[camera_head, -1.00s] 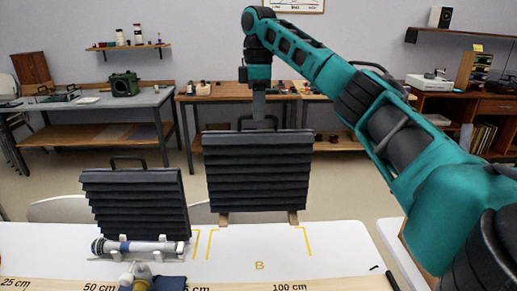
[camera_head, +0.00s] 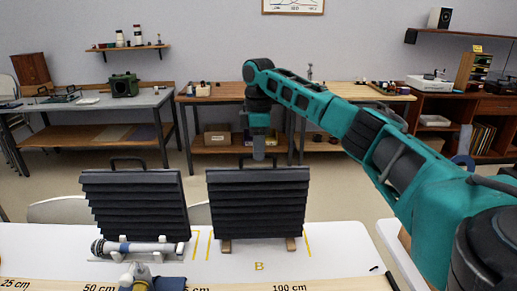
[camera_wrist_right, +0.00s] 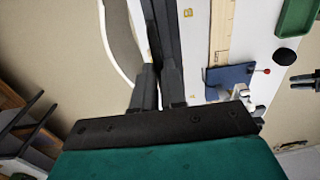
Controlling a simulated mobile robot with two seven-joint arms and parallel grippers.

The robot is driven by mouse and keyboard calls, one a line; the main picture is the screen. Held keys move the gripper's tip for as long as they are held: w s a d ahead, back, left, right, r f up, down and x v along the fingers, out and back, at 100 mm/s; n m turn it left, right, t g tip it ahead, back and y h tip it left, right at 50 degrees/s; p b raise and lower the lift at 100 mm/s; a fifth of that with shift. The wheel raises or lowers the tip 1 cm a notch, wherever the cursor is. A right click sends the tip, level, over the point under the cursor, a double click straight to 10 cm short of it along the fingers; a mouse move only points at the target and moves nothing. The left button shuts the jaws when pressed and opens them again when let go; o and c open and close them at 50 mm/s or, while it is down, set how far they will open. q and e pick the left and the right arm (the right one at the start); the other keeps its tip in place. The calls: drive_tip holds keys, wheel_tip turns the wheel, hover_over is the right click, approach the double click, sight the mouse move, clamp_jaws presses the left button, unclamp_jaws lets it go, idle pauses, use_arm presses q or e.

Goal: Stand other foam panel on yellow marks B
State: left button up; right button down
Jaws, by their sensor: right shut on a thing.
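The foam panel (camera_head: 258,205), dark and ridged, stands upright at the yellow marks B (camera_head: 308,243), its wooden feet (camera_head: 226,246) between the side lines. The feet look at or very near the table top; contact cannot be told. My right gripper (camera_head: 258,156) is above its top edge, shut on the panel's handle, which the fingers mostly hide. In the wrist view the fingers (camera_wrist_right: 158,88) are close together at the dark panel (camera_wrist_right: 166,30), seen from above. The other foam panel (camera_head: 136,205) stands to the left. My left gripper is not in view.
A microphone (camera_head: 140,247) lies on white holders before the left panel. A wooden ruler (camera_head: 240,283) runs along the front of the white table (camera_head: 340,240), with a blue item (camera_head: 168,283) nearby. The table right of the marks is mostly clear.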

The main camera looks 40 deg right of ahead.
drive_tip(key=c, duration=1.2)
unclamp_jaws()
drive_tip(key=shift+a, duration=0.1)
wheel_tip(320, 180, up, 12)
drive_tip(key=shift+w+d, duration=0.2)
drive_tip(key=shift+f, duration=0.1)
